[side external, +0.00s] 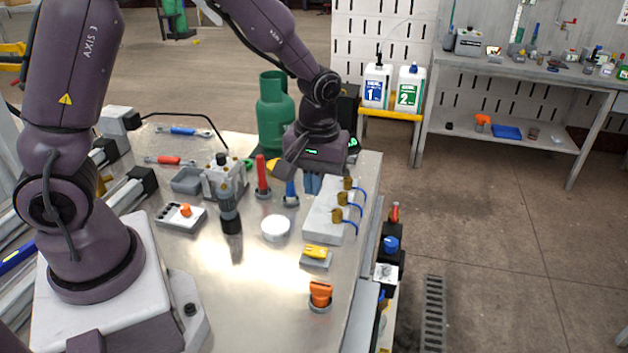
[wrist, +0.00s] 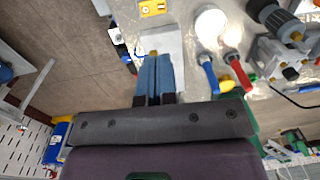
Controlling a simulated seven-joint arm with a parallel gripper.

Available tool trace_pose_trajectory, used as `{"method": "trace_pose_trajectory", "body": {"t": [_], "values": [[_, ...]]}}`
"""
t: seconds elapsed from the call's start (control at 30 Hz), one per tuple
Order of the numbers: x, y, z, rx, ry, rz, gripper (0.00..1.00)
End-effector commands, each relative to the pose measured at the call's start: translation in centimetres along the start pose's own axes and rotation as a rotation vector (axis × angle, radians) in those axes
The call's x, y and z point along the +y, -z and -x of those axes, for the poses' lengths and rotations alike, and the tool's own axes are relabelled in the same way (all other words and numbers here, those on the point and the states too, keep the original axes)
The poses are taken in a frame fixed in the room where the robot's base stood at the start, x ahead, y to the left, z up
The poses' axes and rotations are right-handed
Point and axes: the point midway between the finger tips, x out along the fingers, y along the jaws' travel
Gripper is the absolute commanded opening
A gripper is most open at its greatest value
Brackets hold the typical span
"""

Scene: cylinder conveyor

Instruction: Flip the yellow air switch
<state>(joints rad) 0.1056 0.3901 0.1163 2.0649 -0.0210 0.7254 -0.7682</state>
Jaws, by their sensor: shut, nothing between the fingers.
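A yellow switch-like piece (side external: 316,252) sits on a small grey base near the right edge of the metal table, and it also shows at the top of the wrist view (wrist: 152,7). Another small yellow part (side external: 273,165) lies beside the red and blue handles, partly blocked by my wrist; I cannot tell which one is the air switch. My gripper (side external: 313,188) is shut and empty, its blue fingers together over the far end of the white block with brass fittings. In the wrist view the fingertips (wrist: 157,58) appear close to that block, apart from both yellow pieces.
The white block (side external: 322,222) carries brass fittings with blue hoses. A red handle (side external: 262,175), a blue handle (side external: 291,192) and a white round cap (side external: 276,228) stand nearby. An orange knob (side external: 320,293) is at the front. A green bottle (side external: 274,112) stands behind. The front middle of the table is clear.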

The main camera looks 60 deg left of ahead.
Motion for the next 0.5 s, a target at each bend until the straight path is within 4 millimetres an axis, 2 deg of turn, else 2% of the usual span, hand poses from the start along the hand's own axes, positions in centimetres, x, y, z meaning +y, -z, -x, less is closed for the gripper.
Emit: {"method": "trace_pose_trajectory", "body": {"t": [0.5], "values": [[-0.51,0.02,-0.08,0.004,-0.036,-0.001,0.0]]}}
